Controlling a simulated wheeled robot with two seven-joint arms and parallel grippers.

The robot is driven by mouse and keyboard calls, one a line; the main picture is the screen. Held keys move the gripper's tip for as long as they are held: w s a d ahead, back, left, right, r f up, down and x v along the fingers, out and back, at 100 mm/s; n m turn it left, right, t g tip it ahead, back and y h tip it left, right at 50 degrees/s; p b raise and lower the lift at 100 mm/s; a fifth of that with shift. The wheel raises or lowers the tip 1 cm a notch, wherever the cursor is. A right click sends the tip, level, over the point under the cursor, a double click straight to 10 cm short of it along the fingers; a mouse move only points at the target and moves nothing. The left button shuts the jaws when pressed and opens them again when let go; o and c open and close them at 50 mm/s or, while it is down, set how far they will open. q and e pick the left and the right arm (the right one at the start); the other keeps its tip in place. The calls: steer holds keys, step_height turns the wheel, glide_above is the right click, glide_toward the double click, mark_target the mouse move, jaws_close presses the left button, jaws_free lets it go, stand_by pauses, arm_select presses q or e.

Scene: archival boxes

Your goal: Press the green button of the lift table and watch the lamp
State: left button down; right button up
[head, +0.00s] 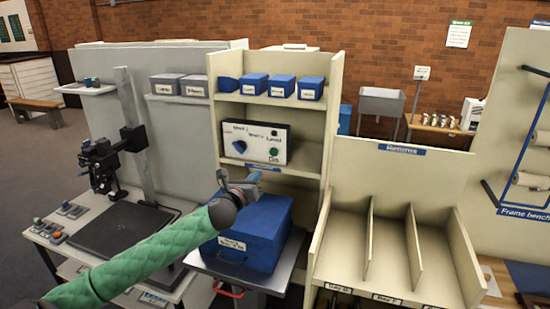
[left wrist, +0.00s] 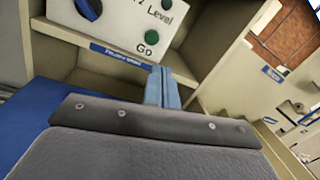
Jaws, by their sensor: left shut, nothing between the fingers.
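A white control panel (head: 240,130) stands on the middle shelf of the rack, with a blue knob (head: 240,147). Its green button (head: 274,151), above the word "Go", also shows in the left wrist view (left wrist: 152,37). A smaller dark green round spot (head: 274,133), by the word "Level", may be the lamp; it does not look lit. My left gripper (head: 257,182) is shut and empty, below and in front of the panel. In the left wrist view its fingertips (left wrist: 160,72) point toward the button, apart from it. My right gripper is not in view.
A large blue box (head: 265,225) sits below the gripper on a grey platform (head: 225,268), perhaps the lift table. Blue boxes (head: 282,84) fill the upper shelf. The Returns rack (head: 345,215) with dividers stands to the right. A camera stand (head: 105,160) is at left.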

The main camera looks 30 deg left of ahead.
mark_target(273, 153)
arm_select(q)
steer(key=shift+a+f+m+y, duration=0.2)
steer(key=shift+a+m+y, duration=0.3)
steer(key=shift+m, duration=0.6)
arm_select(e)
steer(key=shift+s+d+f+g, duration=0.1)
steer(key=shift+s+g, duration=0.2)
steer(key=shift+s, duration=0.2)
arm_select(q)
steer(key=shift+s, duration=0.1)
